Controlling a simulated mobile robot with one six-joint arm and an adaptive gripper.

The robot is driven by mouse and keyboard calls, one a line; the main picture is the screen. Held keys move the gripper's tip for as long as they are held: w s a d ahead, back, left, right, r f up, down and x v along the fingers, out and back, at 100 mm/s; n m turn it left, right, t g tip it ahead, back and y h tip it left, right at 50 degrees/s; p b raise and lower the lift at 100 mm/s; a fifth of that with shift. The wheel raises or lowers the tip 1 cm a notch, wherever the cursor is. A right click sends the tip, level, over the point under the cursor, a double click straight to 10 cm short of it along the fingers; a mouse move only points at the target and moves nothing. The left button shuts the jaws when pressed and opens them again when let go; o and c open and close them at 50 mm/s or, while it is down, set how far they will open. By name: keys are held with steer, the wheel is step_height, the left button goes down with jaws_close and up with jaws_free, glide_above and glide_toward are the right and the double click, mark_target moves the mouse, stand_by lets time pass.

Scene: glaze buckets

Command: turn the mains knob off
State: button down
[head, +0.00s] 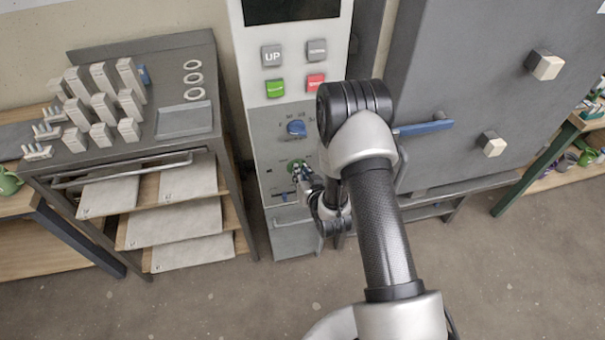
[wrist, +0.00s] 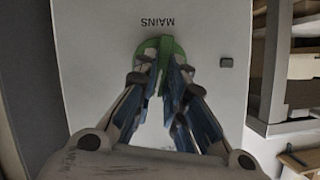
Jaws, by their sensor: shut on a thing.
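The mains knob is green and sits on the grey lower part of the kiln's control panel. In the wrist view the knob (wrist: 165,52) is under the upside-down word MAINS, its raised bar running roughly up and down the picture. My gripper (wrist: 163,72) is shut on the bar, one finger on each side. In the head view the knob (head: 296,164) is partly covered by my gripper (head: 302,171), which reaches it from the lower right. The fingertips hide part of the knob's face.
Above the mains knob is a blue dial (head: 296,128); below it is a small blue slider (head: 283,197). Higher up are UP, green and red buttons. A grey kiln door (head: 470,110) stands right, a rack with shelves (head: 175,215) left. Floor in front is clear.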

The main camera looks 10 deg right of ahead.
steer(key=n+h, duration=0.1)
steer(key=n, duration=0.1)
steer(key=a+n+h, duration=0.1)
steer(key=n+h, duration=0.1)
steer(key=n, duration=0.1)
steer(key=n+h, duration=0.2)
steer(key=n, duration=0.1)
steer(key=shift+a+f+t, duration=0.25)
steer(key=shift+a+t, duration=0.05)
steer(key=shift+h, duration=0.4)
stand_by(0.3)
steer(key=c, duration=1.6)
jaws_free()
steer(key=shift+c, duration=0.2)
steer(key=v, duration=1.2)
